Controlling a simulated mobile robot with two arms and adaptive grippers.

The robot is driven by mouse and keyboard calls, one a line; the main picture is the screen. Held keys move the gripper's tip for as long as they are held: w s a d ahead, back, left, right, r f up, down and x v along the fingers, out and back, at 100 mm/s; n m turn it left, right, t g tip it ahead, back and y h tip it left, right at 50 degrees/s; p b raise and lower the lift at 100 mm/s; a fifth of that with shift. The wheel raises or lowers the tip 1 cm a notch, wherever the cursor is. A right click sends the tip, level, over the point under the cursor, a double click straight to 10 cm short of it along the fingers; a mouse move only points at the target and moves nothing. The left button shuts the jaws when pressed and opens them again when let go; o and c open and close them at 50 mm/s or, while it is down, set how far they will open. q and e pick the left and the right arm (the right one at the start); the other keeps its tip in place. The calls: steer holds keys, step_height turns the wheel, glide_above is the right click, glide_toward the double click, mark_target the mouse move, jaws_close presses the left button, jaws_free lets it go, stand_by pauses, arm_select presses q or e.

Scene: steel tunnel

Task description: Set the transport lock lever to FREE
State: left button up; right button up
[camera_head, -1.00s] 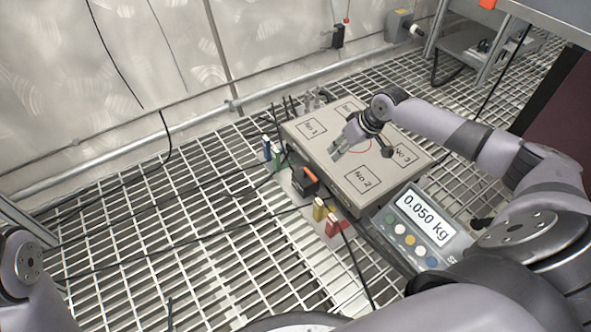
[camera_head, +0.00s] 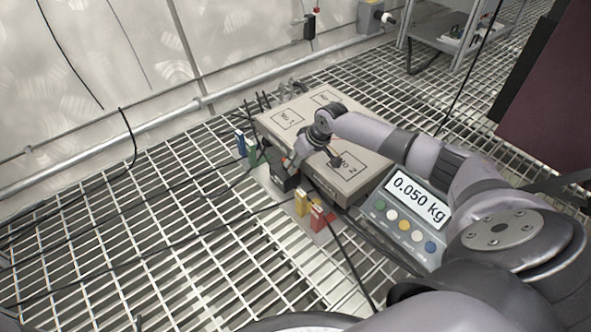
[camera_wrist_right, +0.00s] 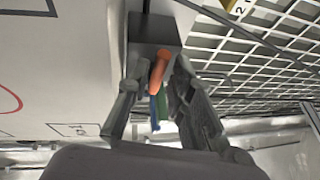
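The transport lock appears to be the black block (camera_head: 284,180) at the near-left side of the beige scale platform in the head view. Its orange lever (camera_wrist_right: 159,66) shows in the right wrist view, standing out from the black block (camera_wrist_right: 153,32). My right gripper (camera_head: 289,162) is at the block in the head view and hides most of the lever there. In the wrist view the right gripper (camera_wrist_right: 157,68) is open, with one finger on each side of the orange lever and visible gaps. Lever markings cannot be read. My left gripper is not in view.
The beige platform (camera_head: 352,186) has numbered squares on top. A display panel (camera_head: 416,205) reads 0.050 kg. Blue and green blocks (camera_head: 240,143) stand left of the lock, yellow and red blocks (camera_head: 317,218) nearer. Black cables cross the grating (camera_head: 130,235).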

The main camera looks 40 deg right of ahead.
steer(key=shift+w+f, duration=0.1)
steer(key=shift+f, duration=0.15)
steer(key=shift+c, duration=0.5)
jaws_close()
